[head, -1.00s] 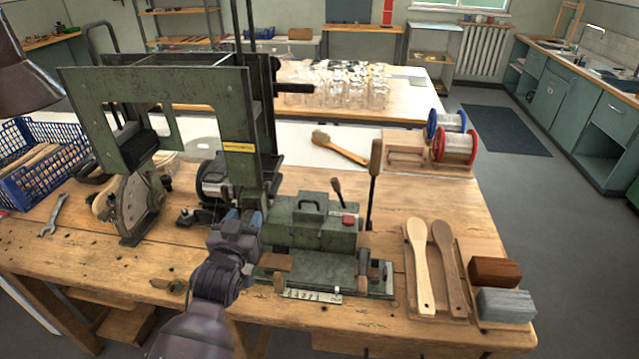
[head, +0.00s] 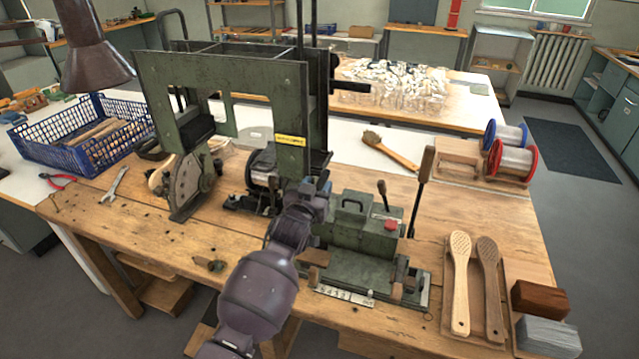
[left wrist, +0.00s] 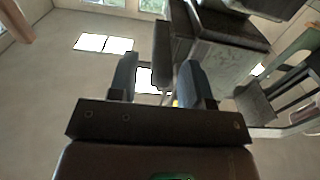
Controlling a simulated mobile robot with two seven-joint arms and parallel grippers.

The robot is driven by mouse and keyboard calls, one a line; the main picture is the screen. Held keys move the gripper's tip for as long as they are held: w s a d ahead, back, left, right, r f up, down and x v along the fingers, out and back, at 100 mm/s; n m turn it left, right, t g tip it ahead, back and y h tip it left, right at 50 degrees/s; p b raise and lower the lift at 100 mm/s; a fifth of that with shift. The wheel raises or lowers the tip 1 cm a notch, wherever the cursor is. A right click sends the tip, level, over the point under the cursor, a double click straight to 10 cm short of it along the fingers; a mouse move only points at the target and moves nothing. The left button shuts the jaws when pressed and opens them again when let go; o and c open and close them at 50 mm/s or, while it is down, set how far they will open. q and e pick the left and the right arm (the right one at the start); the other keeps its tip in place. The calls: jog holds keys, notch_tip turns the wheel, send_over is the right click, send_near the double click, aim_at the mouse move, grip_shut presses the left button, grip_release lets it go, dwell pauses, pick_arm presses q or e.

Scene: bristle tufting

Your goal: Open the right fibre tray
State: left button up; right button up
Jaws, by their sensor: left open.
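The green tufting machine (head: 220,75) stands on the wooden bench. At its lower right is a low green housing (head: 355,222) with a handle on top and a red button. I cannot tell which part is the right fibre tray; no open tray is plain on the machine. My left gripper (head: 318,190) is just left of the housing's handle, in front of the machine's upright. It hides part of the housing's left end. My right gripper is not in view.
Two wooden brush bodies (head: 460,280), a brown fibre block (head: 540,298) and a grey one (head: 548,338) lie at the right. A tall lever (head: 421,190) rises right of the housing. Wire spools (head: 512,160) and a blue crate (head: 75,145) stand farther back.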

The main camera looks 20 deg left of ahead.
pick_arm(q)
jog(key=shift+w, duration=0.9)
grip_shut()
